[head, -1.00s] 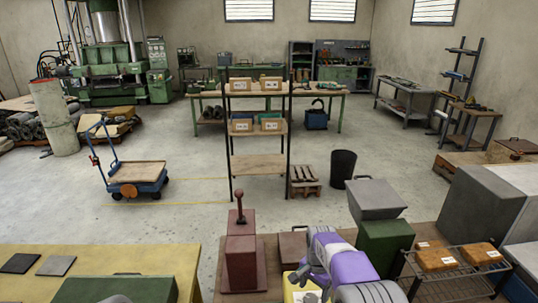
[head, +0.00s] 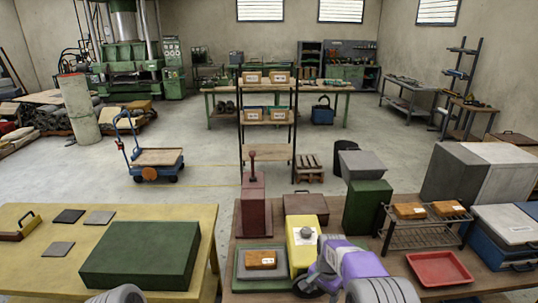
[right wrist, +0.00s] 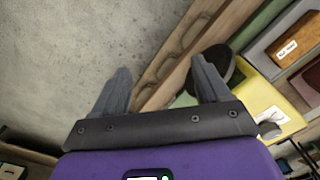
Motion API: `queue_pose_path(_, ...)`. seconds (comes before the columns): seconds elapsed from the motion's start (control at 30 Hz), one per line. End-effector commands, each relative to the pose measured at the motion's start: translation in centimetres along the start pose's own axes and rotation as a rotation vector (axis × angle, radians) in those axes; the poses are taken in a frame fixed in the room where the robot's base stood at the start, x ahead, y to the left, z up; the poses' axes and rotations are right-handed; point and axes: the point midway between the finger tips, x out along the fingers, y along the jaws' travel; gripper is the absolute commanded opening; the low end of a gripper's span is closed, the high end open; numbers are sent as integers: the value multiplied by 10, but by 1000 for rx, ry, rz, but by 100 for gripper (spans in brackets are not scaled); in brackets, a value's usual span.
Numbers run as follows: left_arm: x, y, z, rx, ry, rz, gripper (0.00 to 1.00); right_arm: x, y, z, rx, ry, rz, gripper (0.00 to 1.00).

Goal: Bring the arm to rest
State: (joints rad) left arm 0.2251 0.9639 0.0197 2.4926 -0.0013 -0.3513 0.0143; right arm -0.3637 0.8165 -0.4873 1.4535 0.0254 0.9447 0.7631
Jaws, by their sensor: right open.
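My right arm, purple and grey, comes in at the bottom of the head view, with its purple part (head: 358,262) over the front of the brown table. In the right wrist view my right gripper (right wrist: 165,66) is open, with its two grey fingers apart and nothing between them. Grey floor and a wooden edge show beyond the fingers. The yellow box (head: 301,246) stands close beside the arm in the head view, and also shows right of the fingers in the wrist view (right wrist: 270,110). My left gripper is out of view.
A yellow table (head: 40,262) with a green case (head: 142,255) stands left, across a gap.

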Motion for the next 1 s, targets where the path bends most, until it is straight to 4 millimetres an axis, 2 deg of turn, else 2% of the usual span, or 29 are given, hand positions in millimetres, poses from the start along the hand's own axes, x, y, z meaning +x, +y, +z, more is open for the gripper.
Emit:
queue_pose_path(0.03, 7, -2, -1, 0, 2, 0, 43, 21, 6, 3, -14, -12, 1, 76)
queue_pose_path(0.23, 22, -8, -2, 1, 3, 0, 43, 94, 27, 19, -93, -44, -22, 76)
queue_pose_path(0.37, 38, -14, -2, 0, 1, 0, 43, 155, 49, 43, -165, -74, -49, 76)
queue_pose_path(0.47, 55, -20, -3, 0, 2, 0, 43, 215, 74, 78, -243, -106, -86, 76)
queue_pose_path(0.5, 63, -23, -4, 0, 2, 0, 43, 238, 85, 95, -277, -117, -108, 76)
queue_pose_path(0.6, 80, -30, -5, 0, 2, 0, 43, 282, 109, 141, -360, -135, -168, 76)
queue_pose_path(0.7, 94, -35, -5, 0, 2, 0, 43, 306, 127, 182, -430, -140, -227, 76)
queue_pose_path(0.8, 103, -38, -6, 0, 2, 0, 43, 316, 138, 212, -480, -136, -276, 76)
queue_pose_path(0.9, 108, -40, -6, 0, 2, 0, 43, 318, 144, 229, -511, -128, -307, 76)
queue_pose_path(1.0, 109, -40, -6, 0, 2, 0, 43, 317, 147, 236, -525, -122, -321, 76)
